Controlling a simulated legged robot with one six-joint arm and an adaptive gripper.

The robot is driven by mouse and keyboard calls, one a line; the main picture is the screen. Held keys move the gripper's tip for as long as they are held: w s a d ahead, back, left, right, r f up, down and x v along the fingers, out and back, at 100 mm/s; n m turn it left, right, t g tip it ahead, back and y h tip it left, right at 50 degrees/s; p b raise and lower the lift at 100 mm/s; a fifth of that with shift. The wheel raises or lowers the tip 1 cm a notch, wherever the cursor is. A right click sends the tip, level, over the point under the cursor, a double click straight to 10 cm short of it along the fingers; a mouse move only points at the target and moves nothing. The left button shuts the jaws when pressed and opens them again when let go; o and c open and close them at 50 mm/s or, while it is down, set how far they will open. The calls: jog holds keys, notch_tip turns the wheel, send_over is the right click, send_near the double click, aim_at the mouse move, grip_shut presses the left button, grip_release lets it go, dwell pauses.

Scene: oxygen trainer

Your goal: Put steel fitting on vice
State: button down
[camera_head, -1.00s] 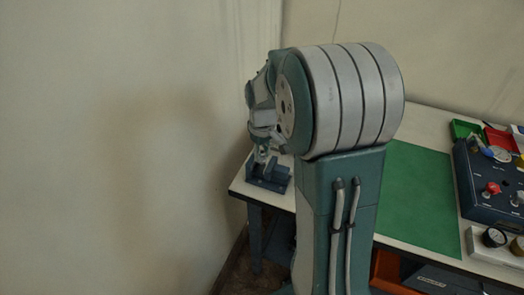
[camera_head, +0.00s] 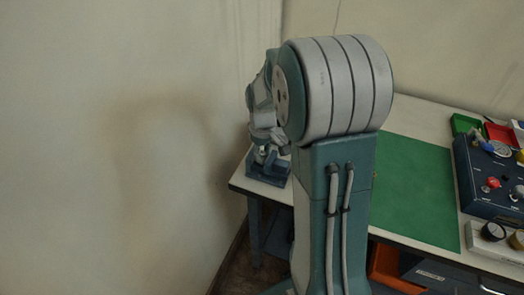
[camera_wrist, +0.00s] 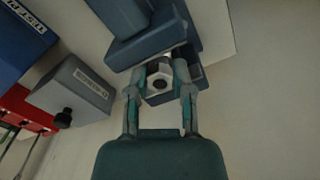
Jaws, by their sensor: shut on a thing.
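The steel fitting (camera_wrist: 160,72) shows in the wrist view as a small pale piece with a dark round opening. My gripper (camera_wrist: 158,90) is shut on it, one finger on each side. The blue vice (camera_wrist: 185,45) is right beyond the fingertips, and the fitting is at its jaws. I cannot tell whether the fitting touches the vice. In the head view the vice (camera_head: 267,180) stands on the left corner of the bench. My gripper (camera_head: 264,152) is just above it, small and partly covered by my arm.
The bench (camera_head: 415,240) carries a green mat (camera_head: 420,190), a dark control panel (camera_head: 485,185) and red and green trays at the right. A wall stands close at the left. In the wrist view a grey box (camera_wrist: 72,92) with a black knob is at the left.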

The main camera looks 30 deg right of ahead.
jog(key=shift+f, duration=0.35)
jog(key=shift+c, duration=2.1)
grip_release()
